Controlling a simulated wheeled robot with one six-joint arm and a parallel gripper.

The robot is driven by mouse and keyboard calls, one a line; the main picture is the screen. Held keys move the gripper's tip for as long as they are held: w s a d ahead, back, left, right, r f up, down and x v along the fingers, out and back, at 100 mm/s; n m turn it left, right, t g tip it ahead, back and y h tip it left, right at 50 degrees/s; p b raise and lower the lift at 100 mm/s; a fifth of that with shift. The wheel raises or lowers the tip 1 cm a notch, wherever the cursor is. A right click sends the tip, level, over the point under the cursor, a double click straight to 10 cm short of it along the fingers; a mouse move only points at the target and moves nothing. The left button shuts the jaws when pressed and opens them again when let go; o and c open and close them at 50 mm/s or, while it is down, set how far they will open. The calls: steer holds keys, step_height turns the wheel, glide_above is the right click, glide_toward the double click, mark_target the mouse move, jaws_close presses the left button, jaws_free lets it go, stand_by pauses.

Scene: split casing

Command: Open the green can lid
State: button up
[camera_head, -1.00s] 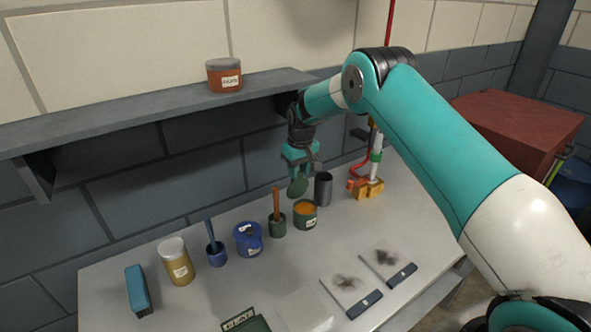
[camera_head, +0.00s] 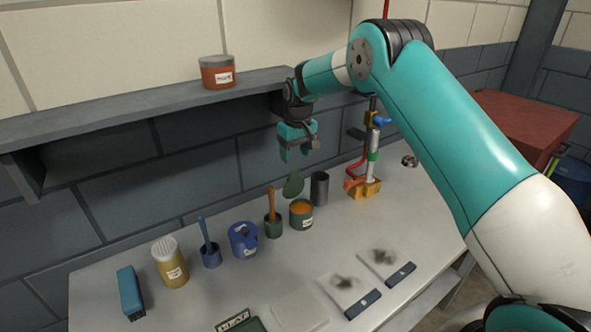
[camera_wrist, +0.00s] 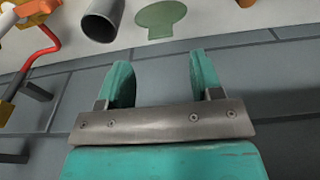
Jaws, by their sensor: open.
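The green can (camera_head: 301,221) stands upright on the table, with orange contents showing at its top. Its green lid (camera_head: 293,185) stands raised at the can's back edge, apart from my gripper. My gripper (camera_head: 295,155) is open and empty above the lid, in front of the wall. In the wrist view, the lid (camera_wrist: 160,18) is a flat green disc with a tab, beyond my two teal fingers (camera_wrist: 162,72). The can's body does not show in the wrist view.
A dark grey cylinder (camera_head: 319,190) stands just right of the can. A green pot (camera_head: 273,228) with a brown handle and a blue can (camera_head: 243,240) are to the left. A yellow-based stand (camera_head: 363,188) is to the right. A shelf (camera_head: 130,112) runs along the wall.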

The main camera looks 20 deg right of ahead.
step_height(320, 180, up, 6)
steer(key=b, duration=0.1)
steer(key=shift+s, duration=0.3)
steer(key=shift+r, duration=0.1)
steer(key=s+a+r+n+y+b, duration=0.1)
steer(key=s+a+r, duration=0.25)
steer(key=s, duration=0.45)
steer(key=s+a+r+n+y+b, duration=0.1)
steer(key=s+a+r+b, duration=0.1)
steer(key=s+a, duration=0.45)
steer(key=s+a+f+n+y, duration=0.1)
steer(key=s, duration=1.3)
steer(key=s+a+f+n+g+y+b, duration=0.1)
steer(key=s, duration=1.3)
steer(key=shift+s+a+f+n, duration=0.3)
steer(key=shift+s+f, duration=0.05)
steer(key=shift+s, duration=0.05)
